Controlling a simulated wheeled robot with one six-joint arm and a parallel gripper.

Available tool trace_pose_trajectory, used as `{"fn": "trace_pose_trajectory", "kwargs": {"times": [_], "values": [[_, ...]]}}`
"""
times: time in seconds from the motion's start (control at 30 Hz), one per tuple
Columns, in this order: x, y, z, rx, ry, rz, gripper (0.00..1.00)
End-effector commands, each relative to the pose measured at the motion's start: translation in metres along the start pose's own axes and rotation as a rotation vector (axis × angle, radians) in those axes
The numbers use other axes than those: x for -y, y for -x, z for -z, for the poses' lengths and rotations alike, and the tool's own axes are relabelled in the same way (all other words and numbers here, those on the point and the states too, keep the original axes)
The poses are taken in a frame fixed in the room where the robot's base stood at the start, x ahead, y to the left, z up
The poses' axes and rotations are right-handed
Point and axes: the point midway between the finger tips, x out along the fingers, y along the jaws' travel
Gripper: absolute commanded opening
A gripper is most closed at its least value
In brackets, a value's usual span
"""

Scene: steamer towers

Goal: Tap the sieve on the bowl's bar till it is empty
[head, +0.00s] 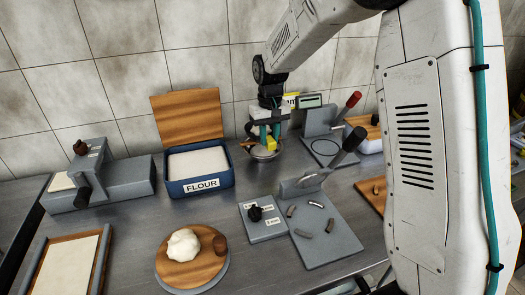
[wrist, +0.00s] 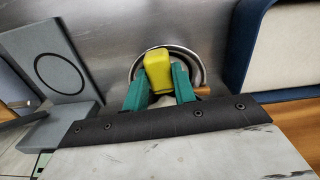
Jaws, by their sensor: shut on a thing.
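My gripper (head: 268,138) is over the metal bowl (head: 262,157) at the back middle of the counter in the head view. In the wrist view, its teal fingers (wrist: 160,88) are shut on a yellow block (wrist: 158,66), which seems to be the sieve's grip. The steel bowl (wrist: 196,62) shows around and behind the block. A short orange-brown piece (wrist: 203,90) shows at the bowl's right edge; I cannot tell if it is the bar. The sieve's mesh and any flour in it are hidden, and I cannot tell whether the sieve touches the bar.
A blue flour box (head: 201,186) with a raised wooden lid (head: 187,113) stands left of the bowl. A grey press with a red-tipped lever (head: 322,122) stands right. In front are a grey board with small pieces (head: 335,238) and a round board with dough (head: 183,245).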

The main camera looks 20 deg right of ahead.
Motion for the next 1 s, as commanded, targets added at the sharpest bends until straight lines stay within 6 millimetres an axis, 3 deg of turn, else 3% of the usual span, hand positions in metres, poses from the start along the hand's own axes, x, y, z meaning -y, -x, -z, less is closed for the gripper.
{"fn": "trace_pose_trajectory", "kwargs": {"times": [0.3,0.57,1.0], "values": [[0.0,0.003,0.0,0.001,0.0,0.0,0.0],[0.0,0.018,0.0,0.018,0.0,0.0,0.0],[0.0,0.018,0.0,0.019,0.0,0.001,0.0]]}}
